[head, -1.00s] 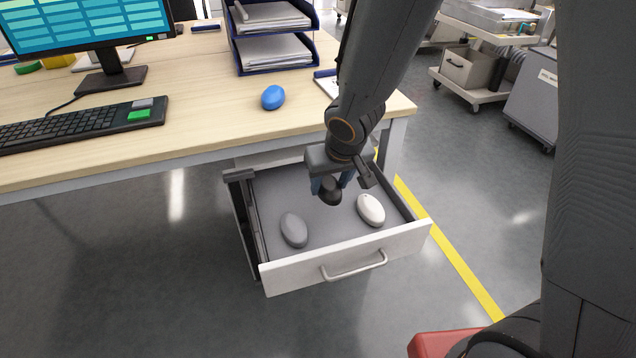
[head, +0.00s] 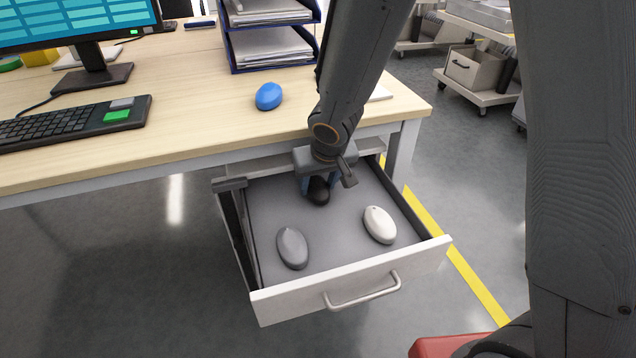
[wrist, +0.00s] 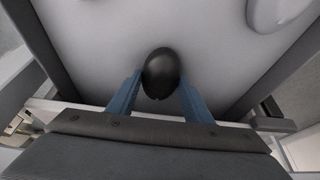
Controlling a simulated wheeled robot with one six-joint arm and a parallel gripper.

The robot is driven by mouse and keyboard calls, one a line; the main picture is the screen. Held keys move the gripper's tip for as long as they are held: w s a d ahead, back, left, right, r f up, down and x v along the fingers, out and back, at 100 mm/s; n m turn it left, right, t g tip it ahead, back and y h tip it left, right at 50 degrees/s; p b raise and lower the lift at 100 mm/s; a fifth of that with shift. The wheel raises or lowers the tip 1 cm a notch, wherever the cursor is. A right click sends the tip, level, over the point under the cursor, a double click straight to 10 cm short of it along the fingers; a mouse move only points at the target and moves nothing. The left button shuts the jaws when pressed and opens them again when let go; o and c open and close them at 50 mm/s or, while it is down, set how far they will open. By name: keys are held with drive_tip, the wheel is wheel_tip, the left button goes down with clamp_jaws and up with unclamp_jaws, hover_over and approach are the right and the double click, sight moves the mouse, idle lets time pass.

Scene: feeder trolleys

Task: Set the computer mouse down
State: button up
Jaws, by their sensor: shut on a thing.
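A black computer mouse (head: 318,190) is between the fingers of my gripper (head: 310,186), which is shut on it. It also shows in the wrist view (wrist: 161,73), between the two blue fingers (wrist: 153,98). The gripper is over the back part of the open drawer (head: 335,262). Whether the black mouse touches the drawer floor I cannot tell. A grey mouse (head: 292,248) lies at the front left of the drawer. A white mouse (head: 379,225) lies at the right. A blue mouse (head: 268,96) is on the desk top above.
The desk (head: 200,130) edge overhangs the back of the drawer, close to my arm. A keyboard (head: 72,124), a monitor (head: 80,30) and a blue paper tray (head: 268,45) stand on the desk. The drawer's middle floor between the mice is clear.

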drive_tip(key=shift+f, duration=0.1)
drive_tip(key=o, duration=1.1)
drive_tip(key=shift+c, duration=0.2)
drive_tip(key=p+v, duration=0.9)
drive_tip(key=v, duration=0.3)
drive_tip(key=shift+p, duration=0.35)
drive_tip(key=s+d+r+m+g+h, duration=0.1)
drive_tip(key=s+d+r+m+h, duration=0.1)
drive_tip(key=s+d+r, duration=0.6)
drive_tip(key=s+d+r+g+y, duration=0.1)
drive_tip(key=s+d+r+g, duration=0.2)
drive_tip(key=s, duration=0.8)
drive_tip(key=shift+d+r, duration=0.3)
drive_tip(key=shift+r, duration=0.3)
